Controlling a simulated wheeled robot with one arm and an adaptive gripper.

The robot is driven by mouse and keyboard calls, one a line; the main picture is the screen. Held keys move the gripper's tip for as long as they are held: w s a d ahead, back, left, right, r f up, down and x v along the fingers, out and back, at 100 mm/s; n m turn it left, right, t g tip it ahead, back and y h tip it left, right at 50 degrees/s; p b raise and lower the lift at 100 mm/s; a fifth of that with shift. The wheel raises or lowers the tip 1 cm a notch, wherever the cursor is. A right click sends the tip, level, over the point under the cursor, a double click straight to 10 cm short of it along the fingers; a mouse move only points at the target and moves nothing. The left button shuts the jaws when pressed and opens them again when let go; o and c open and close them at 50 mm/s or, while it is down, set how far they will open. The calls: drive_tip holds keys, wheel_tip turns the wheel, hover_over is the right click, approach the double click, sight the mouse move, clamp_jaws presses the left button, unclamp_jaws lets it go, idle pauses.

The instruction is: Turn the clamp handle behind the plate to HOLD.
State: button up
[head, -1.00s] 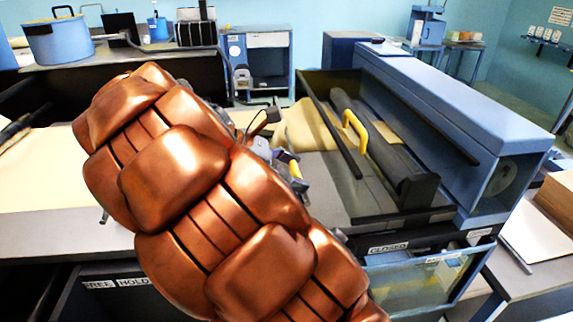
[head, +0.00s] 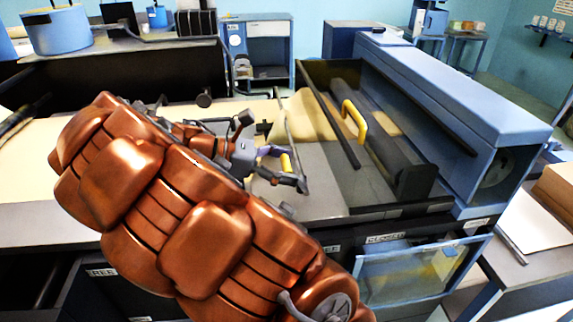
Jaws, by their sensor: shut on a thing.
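I cannot tell whether this is the clamp handle. The dark front panel under the bench carries a label plate; its FREE end (head: 101,272) shows at the lower left. The HOLD end is covered by my arm. No clamp handle can be made out clearly behind the plate.
A blue machine (head: 450,85) with a dark roller and a yellow grab handle (head: 354,120) stands at the right. Below it is a clear blue-framed flap (head: 420,272) beside a CLOSED label (head: 385,239). The pale paper (head: 50,150) left of my arm is clear.

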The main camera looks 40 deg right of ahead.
drive_tip(key=o, duration=1.6)
drive_tip(key=shift+f, duration=0.1)
drive_tip(key=shift+c, duration=0.2)
drive_tip(key=shift+w+a, duration=0.1)
drive_tip(key=v, duration=0.7)
drive_tip(key=shift+a, duration=0.15)
drive_tip(key=shift+r, duration=0.25)
